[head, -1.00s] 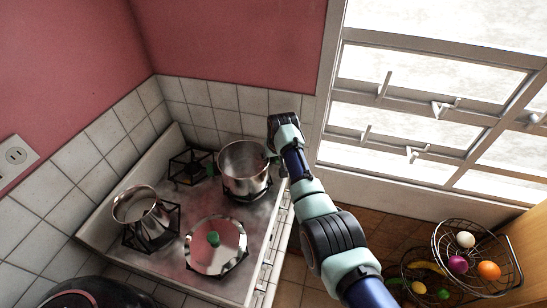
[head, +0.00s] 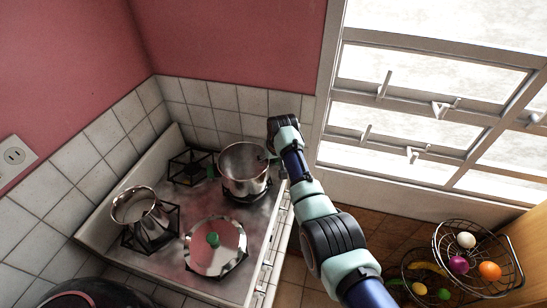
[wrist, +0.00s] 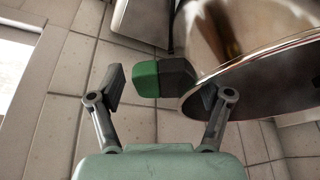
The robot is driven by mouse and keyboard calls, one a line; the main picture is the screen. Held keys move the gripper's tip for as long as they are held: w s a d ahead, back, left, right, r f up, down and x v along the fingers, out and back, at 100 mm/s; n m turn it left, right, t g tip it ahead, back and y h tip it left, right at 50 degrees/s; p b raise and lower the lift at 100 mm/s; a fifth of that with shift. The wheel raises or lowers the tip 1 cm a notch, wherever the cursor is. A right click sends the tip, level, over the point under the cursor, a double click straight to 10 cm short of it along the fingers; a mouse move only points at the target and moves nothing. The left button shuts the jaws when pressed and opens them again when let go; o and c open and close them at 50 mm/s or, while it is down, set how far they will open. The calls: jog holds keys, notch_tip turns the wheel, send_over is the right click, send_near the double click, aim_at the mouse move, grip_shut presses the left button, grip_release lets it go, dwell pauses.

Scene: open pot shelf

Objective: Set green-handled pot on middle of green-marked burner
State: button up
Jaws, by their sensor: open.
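The steel pot (head: 243,178) with green-tipped handles stands upright at the back right of the stove. In the wrist view its wall and shiny rim (wrist: 225,75) fill the upper right. Its near handle, a green and black block (wrist: 146,79), shows between the fingers of my gripper (wrist: 165,88). My gripper is open, with one finger on each side of the handle and no clear grip on it. In the head view my arm hides the fingers. An empty burner (head: 190,167) is left of the pot. I cannot make out a green burner mark for certain.
A steel pot (head: 141,212) stands on the front left burner. A lidded pan (head: 212,258) with a green knob sits at the front. The tiled wall is close behind the stove. Wire fruit baskets (head: 477,225) stand at the right, by the window.

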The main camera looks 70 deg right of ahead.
jog(key=v, duration=1.2)
